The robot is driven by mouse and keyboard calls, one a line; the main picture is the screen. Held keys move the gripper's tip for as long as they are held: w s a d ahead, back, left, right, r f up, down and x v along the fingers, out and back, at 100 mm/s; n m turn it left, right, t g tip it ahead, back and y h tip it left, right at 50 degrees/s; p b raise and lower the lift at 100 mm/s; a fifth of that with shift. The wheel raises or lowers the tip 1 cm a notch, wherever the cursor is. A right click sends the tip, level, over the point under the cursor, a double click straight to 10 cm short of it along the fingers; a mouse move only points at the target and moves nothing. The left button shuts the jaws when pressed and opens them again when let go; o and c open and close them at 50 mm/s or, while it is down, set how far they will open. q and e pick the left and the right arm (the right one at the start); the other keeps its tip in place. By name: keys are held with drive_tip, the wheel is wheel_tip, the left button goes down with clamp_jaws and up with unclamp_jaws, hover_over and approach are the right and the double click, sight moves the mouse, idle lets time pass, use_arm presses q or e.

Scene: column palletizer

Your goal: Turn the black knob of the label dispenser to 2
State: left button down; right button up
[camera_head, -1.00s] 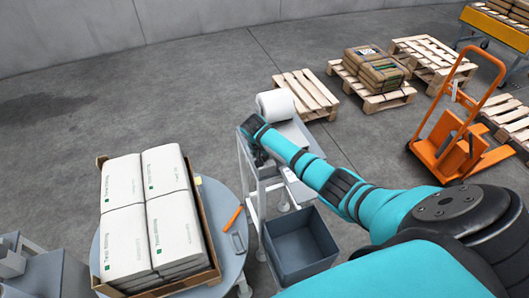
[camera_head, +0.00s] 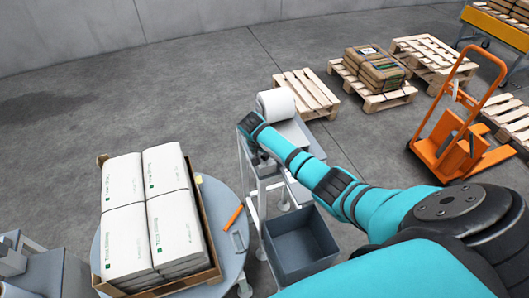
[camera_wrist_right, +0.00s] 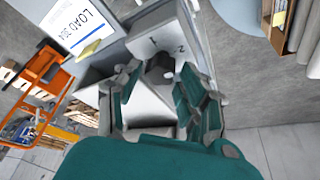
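The label dispenser (camera_head: 294,131) is a grey unit with a white roll, standing past the round table in the head view. In the right wrist view its grey face (camera_wrist_right: 143,47) carries the marks 1 and 2. The dark knob (camera_wrist_right: 160,66) shows on that face, near the marks; its pointer direction cannot be made out. My right gripper (camera_wrist_right: 160,75) is open, its two fingers apart with the knob seen between their tips. Contact with the knob cannot be told. In the head view my wrist hides the knob and most of the gripper. My left gripper is out of view.
A round table (camera_head: 212,190) holds a cardboard tray of white sacks (camera_head: 125,210) and an orange pen (camera_head: 233,218). A grey bin (camera_head: 298,250) stands below the dispenser. Wooden pallets (camera_head: 309,90) and an orange hand truck (camera_head: 450,145) stand farther right.

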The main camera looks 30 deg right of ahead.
drive_tip(key=shift+r, duration=0.1)
drive_tip(key=v, duration=1.1)
drive_tip(key=shift+r, duration=0.4)
drive_tip(key=shift+s+a+f, duration=0.1)
drive_tip(key=shift+s+f, duration=0.05)
